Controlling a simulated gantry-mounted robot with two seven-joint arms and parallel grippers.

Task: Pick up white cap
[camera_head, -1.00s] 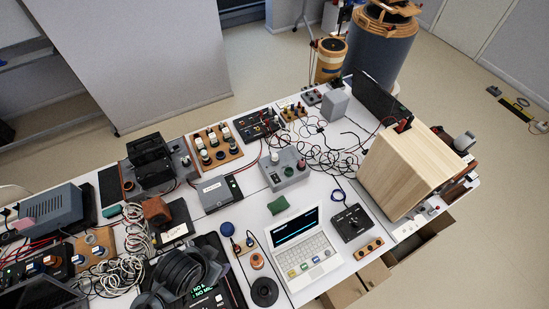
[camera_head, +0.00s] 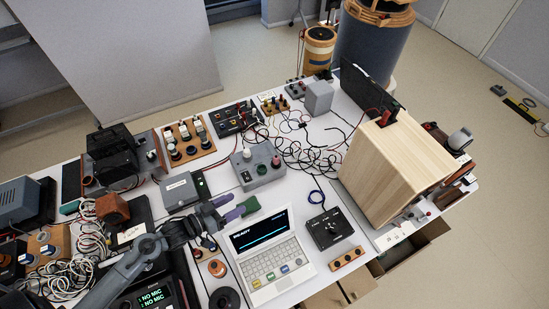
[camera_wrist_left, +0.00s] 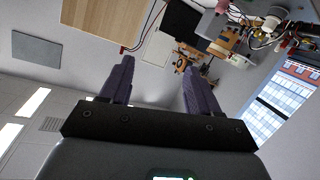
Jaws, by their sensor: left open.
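I cannot identify a white cap for certain. The closest match is a small pale knob-like piece (camera_head: 247,153) standing upright on a grey box (camera_head: 260,172) near the middle of the table. My left gripper (camera_head: 232,208) has purple fingers and reaches in from the lower left, over the area left of the white laptop. Its fingertips are in front of the grey box and appear beside a green pad (camera_head: 250,206); I cannot tell if they touch it. In the left wrist view the gripper (camera_wrist_left: 160,64) is open with nothing between its fingers. My right gripper is not in view.
A white laptop (camera_head: 268,262) stands right of my left gripper. A black box with a dial (camera_head: 328,228) and a large wooden box (camera_head: 385,175) are farther right. Tangled cables (camera_head: 300,150) lie behind. Headphones and instruments crowd the left side.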

